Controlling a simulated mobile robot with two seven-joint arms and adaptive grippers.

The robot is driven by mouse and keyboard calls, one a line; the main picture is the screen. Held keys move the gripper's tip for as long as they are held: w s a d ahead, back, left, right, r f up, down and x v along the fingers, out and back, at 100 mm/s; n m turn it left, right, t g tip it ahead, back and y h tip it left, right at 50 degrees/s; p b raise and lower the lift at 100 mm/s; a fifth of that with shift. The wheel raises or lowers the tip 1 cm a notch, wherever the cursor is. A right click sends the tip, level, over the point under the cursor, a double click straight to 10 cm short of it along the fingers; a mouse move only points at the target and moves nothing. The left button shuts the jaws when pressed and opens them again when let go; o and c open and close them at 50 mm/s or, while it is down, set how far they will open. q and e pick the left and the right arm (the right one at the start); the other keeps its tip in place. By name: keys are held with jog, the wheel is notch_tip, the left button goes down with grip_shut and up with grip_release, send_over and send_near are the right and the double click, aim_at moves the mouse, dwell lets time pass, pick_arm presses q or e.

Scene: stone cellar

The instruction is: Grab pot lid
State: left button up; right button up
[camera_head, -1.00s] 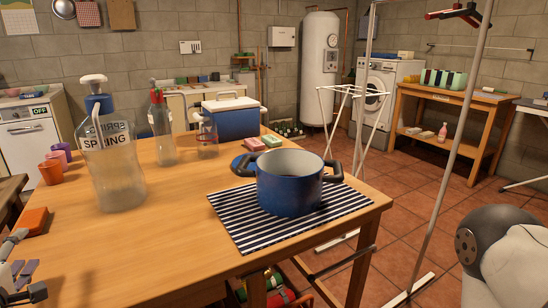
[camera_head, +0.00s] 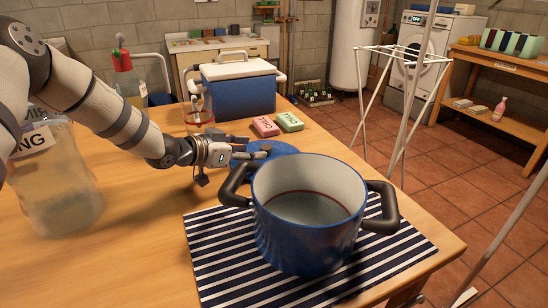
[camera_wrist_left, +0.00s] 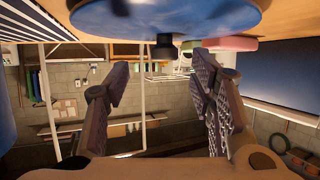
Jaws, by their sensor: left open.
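The blue pot (camera_head: 305,240) stands uncovered on a striped mat (camera_head: 212,255). My left gripper (camera_head: 240,154) is at the lid's left side, close to the knob. Its fingers (camera_wrist_left: 165,85) are apart with nothing between them. My right gripper is not in view.
A pink soap box (camera_head: 264,126) and a green one (camera_head: 290,121) lie just behind the lid. A blue cooler (camera_head: 240,92) stands behind them. A glass jar (camera_head: 199,116) and a large bottle (camera_head: 60,185) stand to the left. The pot's left handle (camera_head: 234,185) is near my gripper.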

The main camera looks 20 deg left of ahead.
aim_at(266, 147)
pick_arm(q)
jog(key=b+x, duration=0.1)
jog(key=x, duration=0.5)
jog(key=shift+w+f, duration=0.1)
jog(key=shift+w, duration=0.5)
jog(key=shift+r, duration=0.25)
jog(key=shift+c, duration=0.6)
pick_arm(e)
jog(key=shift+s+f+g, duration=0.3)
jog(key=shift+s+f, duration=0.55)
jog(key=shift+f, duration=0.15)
pick_arm(q)
grip_shut()
